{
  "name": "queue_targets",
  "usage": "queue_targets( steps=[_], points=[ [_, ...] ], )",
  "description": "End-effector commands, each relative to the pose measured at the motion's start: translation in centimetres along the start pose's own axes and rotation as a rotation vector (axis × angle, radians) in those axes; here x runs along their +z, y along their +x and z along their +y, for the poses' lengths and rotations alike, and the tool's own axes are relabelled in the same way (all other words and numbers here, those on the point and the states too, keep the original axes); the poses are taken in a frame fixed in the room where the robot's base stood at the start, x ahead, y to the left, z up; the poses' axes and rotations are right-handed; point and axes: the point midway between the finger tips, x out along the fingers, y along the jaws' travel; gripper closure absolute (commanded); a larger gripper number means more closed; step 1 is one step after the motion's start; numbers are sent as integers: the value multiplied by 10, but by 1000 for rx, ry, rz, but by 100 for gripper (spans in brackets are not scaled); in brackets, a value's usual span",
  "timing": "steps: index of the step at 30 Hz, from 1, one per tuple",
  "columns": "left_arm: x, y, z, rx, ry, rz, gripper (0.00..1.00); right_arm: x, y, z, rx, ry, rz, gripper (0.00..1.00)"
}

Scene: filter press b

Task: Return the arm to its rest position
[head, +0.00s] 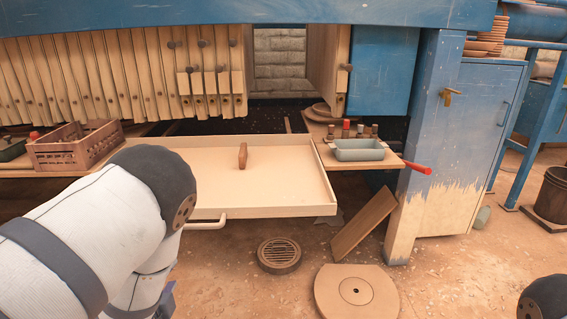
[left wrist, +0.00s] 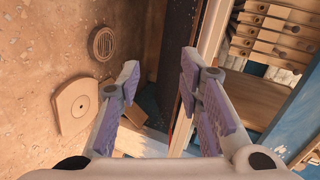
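My left arm (head: 110,225) comes in from the left in the head view, bent in front of the shallow tray. Its gripper is mostly hidden behind the arm there. In the left wrist view the left gripper (left wrist: 158,88) shows two purple-padded fingers spread wide with nothing between them. Beyond the fingers lie the floor and the tray's edge. Of my right arm only a dark, rounded piece (head: 543,297) shows at the lower right corner of the head view. The right gripper is out of sight.
The pulled-out wooden tray (head: 280,190) holds a small wooden piece (head: 242,156). A crate (head: 75,148) stands left and a grey-green bin (head: 359,150) right. A round plate (head: 357,293), drain grate (head: 279,255) and leaning board (head: 363,224) are on the floor. A blue cabinet (head: 470,130) stands right.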

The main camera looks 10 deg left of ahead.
Motion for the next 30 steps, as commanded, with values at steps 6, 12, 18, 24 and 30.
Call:
queue_targets(
  steps=[6, 12, 18, 24, 30],
  points=[
    [42, -124, 160, 568, -515, -339, 67, -11, -22, -1, -3, 1, 59, 60],
    [45, -276, 240, 939, -853, -776, 67, -18, -36, -1, -5, 1, 99, 60],
    [40, -348, 256, 1066, -958, -1012, 67, -20, -41, -1, -5, 1, 111, 60],
    [40, -352, 257, 1072, -962, -1029, 67, -20, -40, -1, -5, 2, 108, 60],
    [41, -351, 257, 1071, -961, -1026, 67, -20, -40, -1, -5, 2, 108, 60]
  ],
)
